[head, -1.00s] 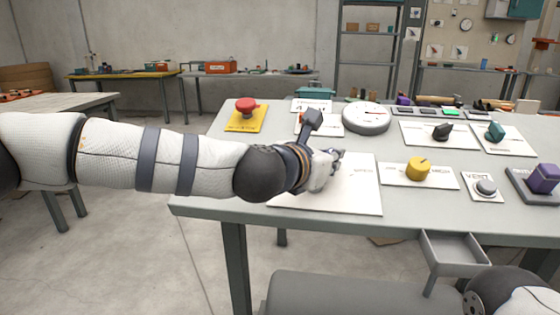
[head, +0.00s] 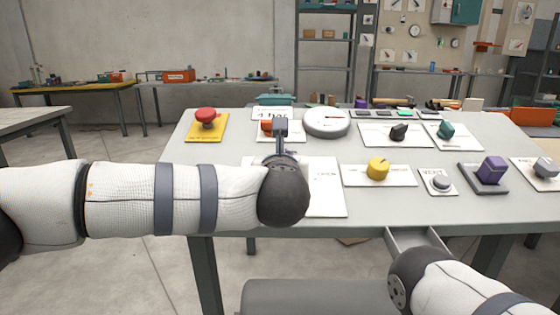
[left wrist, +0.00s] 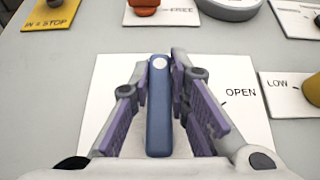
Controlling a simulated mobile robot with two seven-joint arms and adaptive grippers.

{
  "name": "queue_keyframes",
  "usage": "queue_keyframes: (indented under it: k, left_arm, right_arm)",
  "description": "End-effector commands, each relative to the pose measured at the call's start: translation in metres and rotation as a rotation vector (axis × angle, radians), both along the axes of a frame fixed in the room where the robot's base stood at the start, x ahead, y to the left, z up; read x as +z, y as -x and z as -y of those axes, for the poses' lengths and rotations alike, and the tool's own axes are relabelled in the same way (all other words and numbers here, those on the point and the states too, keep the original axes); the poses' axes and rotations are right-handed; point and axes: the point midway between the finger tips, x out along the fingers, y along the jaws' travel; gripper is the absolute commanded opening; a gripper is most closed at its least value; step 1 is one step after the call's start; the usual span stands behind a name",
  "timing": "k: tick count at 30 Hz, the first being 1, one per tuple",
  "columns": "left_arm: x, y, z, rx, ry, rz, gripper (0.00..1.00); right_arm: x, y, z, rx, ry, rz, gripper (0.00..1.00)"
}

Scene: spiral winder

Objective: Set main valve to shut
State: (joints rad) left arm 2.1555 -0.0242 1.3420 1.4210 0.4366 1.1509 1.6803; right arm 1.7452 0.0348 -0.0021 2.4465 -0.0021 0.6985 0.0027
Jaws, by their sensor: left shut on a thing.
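The main valve shows in the left wrist view as a blue bar handle (left wrist: 159,115) with a pale round spot at its far end. It sits on a white plate (left wrist: 240,130), with the word OPEN to its right. The handle points away from me in that view. My left gripper (left wrist: 160,72) is shut on the handle, with purple-padded fingers along both sides. In the head view the plate (head: 328,192) shows partly, and my left forearm and wrist hide the handle and most of the gripper. My right gripper is out of view; only part of my right arm shows.
A red stop button (head: 206,117) is at the back left, with a round white gauge (head: 326,123) behind the plate. A yellow knob (head: 377,168), a grey button (head: 438,182) and a purple switch (head: 491,170) are to the right. An open drawer (head: 408,240) juts out in front.

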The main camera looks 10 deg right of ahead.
Motion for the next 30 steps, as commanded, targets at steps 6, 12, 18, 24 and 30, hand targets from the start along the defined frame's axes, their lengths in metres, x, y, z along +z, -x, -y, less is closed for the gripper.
queue_keyframes:
  k: [6, 12, 18, 24, 30]
  left_arm:
    - [-0.001, 0.0, -0.001, 0.004, 0.004, -0.004, 0.0]
    - [-0.001, -0.001, -0.001, 0.004, 0.004, -0.003, 0.32]
    - [0.0, 0.0, -0.001, 0.004, 0.003, -0.002, 0.37]
    - [0.002, 0.008, -0.002, 0.0, 0.002, -0.001, 0.37]
    - [0.015, 0.057, -0.012, -0.001, 0.002, -0.001, 0.37]
  right_arm:
    - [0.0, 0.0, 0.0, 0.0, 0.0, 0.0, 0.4]
    - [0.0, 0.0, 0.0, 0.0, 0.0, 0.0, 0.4]
    - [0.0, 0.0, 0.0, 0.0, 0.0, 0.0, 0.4]
    - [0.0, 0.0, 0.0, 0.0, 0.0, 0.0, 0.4]
    - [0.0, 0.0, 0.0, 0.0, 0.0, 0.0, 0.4]
